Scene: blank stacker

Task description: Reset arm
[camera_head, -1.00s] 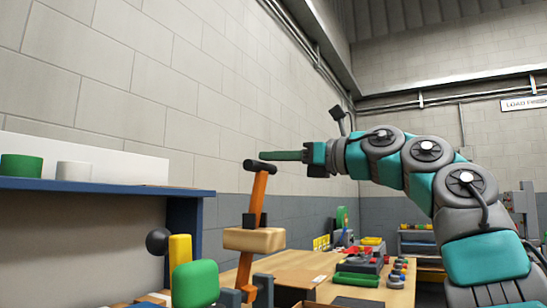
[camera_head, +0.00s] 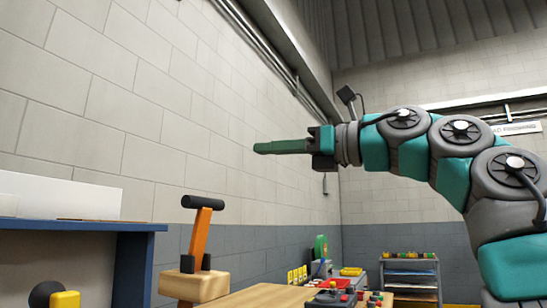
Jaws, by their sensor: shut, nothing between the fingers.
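My gripper (camera_head: 283,146) is at the end of my teal and grey arm (camera_head: 400,140), which reaches in from the right. Its green fingers point left, level, and lie together with nothing between them. The gripper is in the air in front of the block wall, apart from every object. An orange lever (camera_head: 199,237) with a black cross handle (camera_head: 203,202) stands below and to the left of it, tilted slightly, at a wooden block (camera_head: 194,284).
A blue shelf (camera_head: 60,225) runs along the left wall. A wooden bench (camera_head: 262,296) with red, yellow and green items is at the bottom. A rack (camera_head: 409,275) stands at the far right. The air around my gripper is clear.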

